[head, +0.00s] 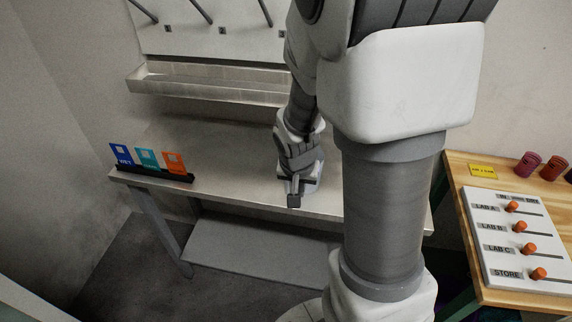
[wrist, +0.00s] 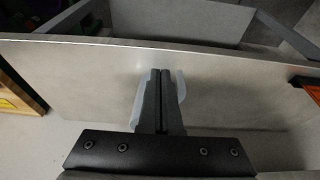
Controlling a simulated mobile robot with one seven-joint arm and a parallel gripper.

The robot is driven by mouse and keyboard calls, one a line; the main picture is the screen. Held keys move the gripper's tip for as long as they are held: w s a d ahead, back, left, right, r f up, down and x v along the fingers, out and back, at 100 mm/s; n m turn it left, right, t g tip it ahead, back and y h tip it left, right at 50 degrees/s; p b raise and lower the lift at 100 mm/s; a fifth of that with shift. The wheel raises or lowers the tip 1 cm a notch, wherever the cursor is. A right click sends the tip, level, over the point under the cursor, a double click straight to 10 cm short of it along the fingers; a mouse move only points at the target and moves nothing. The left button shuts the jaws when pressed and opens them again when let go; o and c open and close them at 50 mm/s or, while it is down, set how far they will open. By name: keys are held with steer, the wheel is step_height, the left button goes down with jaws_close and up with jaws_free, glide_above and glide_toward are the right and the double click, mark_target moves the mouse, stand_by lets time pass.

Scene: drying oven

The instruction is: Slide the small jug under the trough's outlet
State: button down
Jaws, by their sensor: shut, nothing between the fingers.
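My gripper (head: 293,201) is over the front part of the metal bench (head: 225,150), with its fingers pointing down. In the wrist view its two fingers (wrist: 161,74) are together with nothing between them. A pale, whitish shape, apparently the small jug (wrist: 180,86), shows on both sides of the fingers. The fingers hide its middle, and I cannot tell whether they touch it. In the head view my gripper and arm mostly cover that spot. The metal trough (head: 200,85) runs along the wall above the back of the bench. Its outlet is not visible; my arm covers the trough's right part.
A black rack (head: 155,175) with blue, teal and orange cards stands at the bench's left front. Right of my arm, a wooden table (head: 458,172) holds a slider panel (head: 500,235) and dark red cups (head: 528,164). The bench's middle left is clear.

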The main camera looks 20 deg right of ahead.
steer(key=w+d+f, duration=0.1)
steer(key=f, duration=0.1)
steer(key=w+d+f, duration=0.1)
steer(key=w+f, duration=0.1)
steer(key=f, duration=0.1)
steer(key=w+d+f, duration=0.1)
steer(key=f, duration=0.1)
steer(key=shift+w+f, duration=0.15)
steer(key=shift+w, duration=0.1)
steer(key=shift+w+d, duration=0.25)
steer(key=shift+w, duration=0.1)
steer(key=shift+w, duration=0.1)
steer(key=w+d, duration=0.1)
steer(key=w, duration=0.1)
steer(key=w+d, duration=0.3)
steer(key=shift+w, duration=0.3)
steer(key=shift+a, duration=0.1)
steer(key=shift+s, duration=0.15)
